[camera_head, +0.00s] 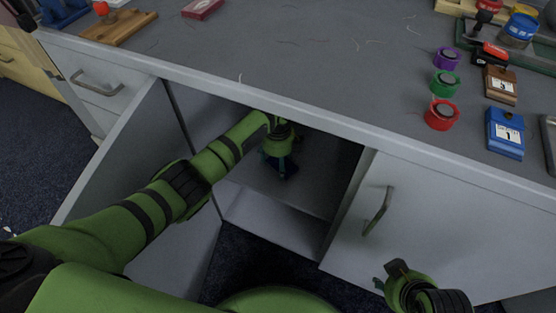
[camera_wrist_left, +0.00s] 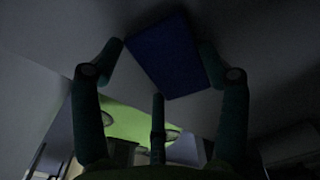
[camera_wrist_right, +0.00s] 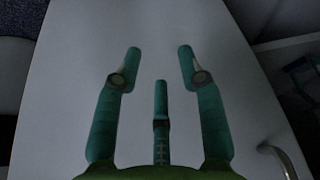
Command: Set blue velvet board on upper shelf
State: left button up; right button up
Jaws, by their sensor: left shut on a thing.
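The blue velvet board (camera_wrist_left: 165,58) is a dark blue flat rectangle between the fingers of my left gripper (camera_wrist_left: 162,52) in the left wrist view. In the head view my left arm reaches into the open cupboard, and the left gripper (camera_head: 281,158) is over the upper shelf (camera_head: 315,178). The board (camera_head: 288,172) shows there as a small dark patch under the gripper. I cannot tell whether it touches the shelf. My right gripper (camera_wrist_right: 160,60) is open and empty in front of a pale cupboard panel. It also shows at the lower right of the head view (camera_head: 388,276).
The left cupboard door (camera_head: 125,160) stands open beside my arm. The right door (camera_head: 440,220) with its handle (camera_head: 377,212) is closed. The tabletop (camera_head: 300,50) lies above the opening. It carries colored rings, a blue calendar block (camera_head: 505,135) and a wooden board (camera_head: 118,27).

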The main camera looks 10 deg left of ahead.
pick_arm(q)
jog(key=o, duration=1.2)
jog(key=shift+c, duration=0.2)
